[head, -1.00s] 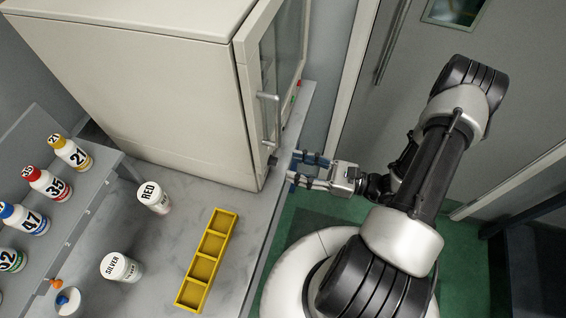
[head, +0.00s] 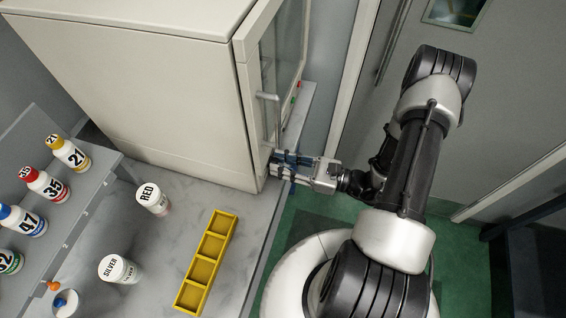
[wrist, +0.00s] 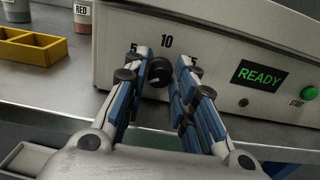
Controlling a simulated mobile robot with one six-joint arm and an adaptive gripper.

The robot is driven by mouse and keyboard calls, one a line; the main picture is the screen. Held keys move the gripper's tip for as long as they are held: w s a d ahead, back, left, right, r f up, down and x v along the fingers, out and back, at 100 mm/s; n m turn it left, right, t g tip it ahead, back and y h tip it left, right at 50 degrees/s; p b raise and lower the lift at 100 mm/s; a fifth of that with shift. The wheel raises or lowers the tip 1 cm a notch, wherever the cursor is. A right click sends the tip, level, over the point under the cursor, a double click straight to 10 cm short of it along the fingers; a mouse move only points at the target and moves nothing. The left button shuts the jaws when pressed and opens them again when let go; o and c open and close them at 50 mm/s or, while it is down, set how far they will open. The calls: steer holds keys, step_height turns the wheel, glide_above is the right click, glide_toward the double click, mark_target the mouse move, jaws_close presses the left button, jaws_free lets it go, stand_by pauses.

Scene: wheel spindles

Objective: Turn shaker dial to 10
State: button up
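The shaker (head: 130,85) is the big cream cabinet on the counter. In the wrist view its front panel (wrist: 235,45) carries a small black dial (wrist: 159,71) with a "10" above it and a "5" at the upper left. Another mark ending in 5 is partly hidden by the right finger. My gripper (wrist: 161,58) is open, with one blue-padded finger on each side of the dial. The fingers look apart from the dial, though contact is hard to judge. The dial's pointer direction is not clear. In the head view my gripper (head: 276,166) is at the shaker's lower front, and the dial is hidden.
A lit green "READY" display (wrist: 259,76) and a green START button (wrist: 310,93) are right of the dial. The door handle (head: 268,115) sticks out above my gripper. A yellow tray (head: 183,295), cups and numbered bottles stand left on the counter.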

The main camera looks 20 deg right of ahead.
jaws_close()
steer(key=shift+m, duration=0.3)
steer(key=m+p, duration=0.2)
steer(key=m, duration=0.2)
steer(key=m+p, duration=0.1)
steer(key=m, duration=0.5)
steer(key=shift+w+d+m, duration=0.1)
steer(key=shift+m, duration=0.3)
steer(key=m+p, duration=0.1)
steer(key=m, duration=0.5)
steer(key=shift+f, duration=0.15)
steer(key=m+p, duration=0.1)
steer(key=m, duration=0.5)
steer(key=shift+f, duration=0.1)
steer(key=shift+m, duration=0.3)
